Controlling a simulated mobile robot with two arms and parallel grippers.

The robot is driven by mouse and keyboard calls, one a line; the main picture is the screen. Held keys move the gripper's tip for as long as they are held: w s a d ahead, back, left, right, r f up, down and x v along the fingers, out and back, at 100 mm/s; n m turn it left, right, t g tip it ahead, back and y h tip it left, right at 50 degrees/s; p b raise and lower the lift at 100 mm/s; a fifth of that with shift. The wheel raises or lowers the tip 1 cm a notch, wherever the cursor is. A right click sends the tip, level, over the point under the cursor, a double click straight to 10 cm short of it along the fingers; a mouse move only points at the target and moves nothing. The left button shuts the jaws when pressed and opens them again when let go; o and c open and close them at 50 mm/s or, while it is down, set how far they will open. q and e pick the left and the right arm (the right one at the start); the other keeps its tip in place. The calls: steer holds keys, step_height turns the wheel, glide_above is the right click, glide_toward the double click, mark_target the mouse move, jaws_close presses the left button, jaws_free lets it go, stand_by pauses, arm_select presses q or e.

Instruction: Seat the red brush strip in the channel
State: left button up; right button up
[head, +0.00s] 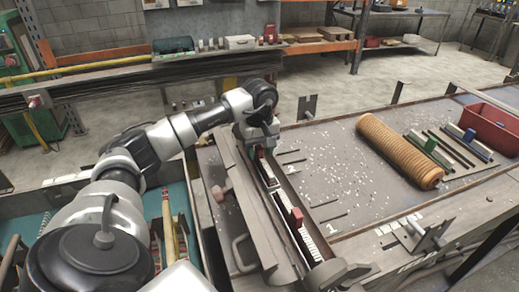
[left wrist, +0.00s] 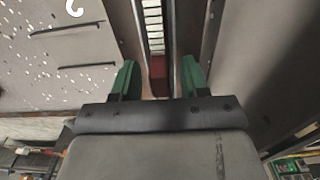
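The channel (head: 284,203) is a long narrow slot with pale segmented walls, running from under my left gripper toward the front of the bench. A red block (head: 295,217) stands upright along it, and smaller red parts (head: 268,176) show farther back; I cannot tell which belong to the red brush strip. My left gripper (head: 261,150) is over the channel's far end. In the left wrist view, its green fingers (left wrist: 159,78) are apart, with a red piece (left wrist: 157,68) between them and gaps on both sides. The strip's underside is hidden. My right gripper is not in view.
White specks cover the bench between channel and roll.

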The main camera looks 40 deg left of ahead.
mark_target(260, 147)
arm_select(q)
steer(key=shift+r, duration=0.45)
step_height(260, 147, up, 11)
steer(key=shift+r+b, duration=0.2)
steer(key=shift+b, duration=0.1)
stand_by(0.3)
steer(key=shift+r, duration=0.1)
